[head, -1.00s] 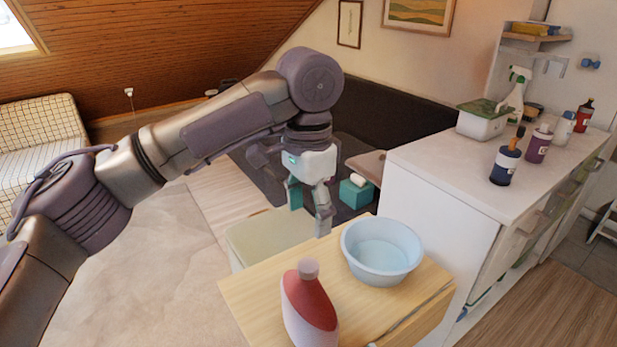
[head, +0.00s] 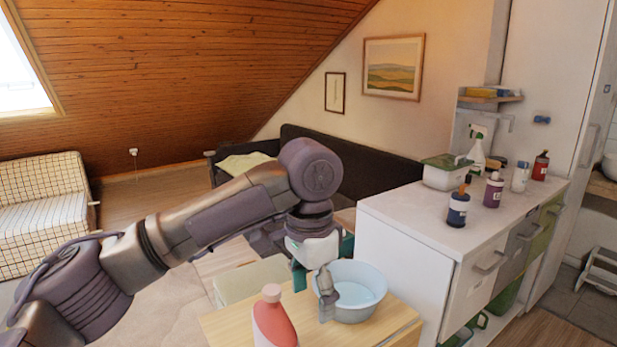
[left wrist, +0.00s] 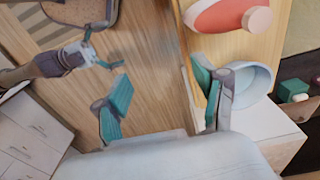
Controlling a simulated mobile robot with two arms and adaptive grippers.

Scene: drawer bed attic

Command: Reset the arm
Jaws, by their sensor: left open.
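My left arm reaches in from the left in the head view. Its gripper (head: 313,284) points down above the small wooden table (head: 225,326), with its fingers apart and nothing between them. One finger overlaps the left side of the light blue bowl (head: 362,290); I cannot tell whether they touch. In the left wrist view the open fingers (left wrist: 163,100) show with bare wooden floor between them. My right gripper (left wrist: 104,52) shows small in that view's upper left, with its fingers apart and empty; it is not in the head view.
A red bottle (head: 272,318) stands on the wooden table beside the bowl. A white cabinet (head: 405,250) at the right carries several bottles and a green-lidded box (head: 446,171). A dark sofa (head: 375,170) stands behind. Open floor lies at left.

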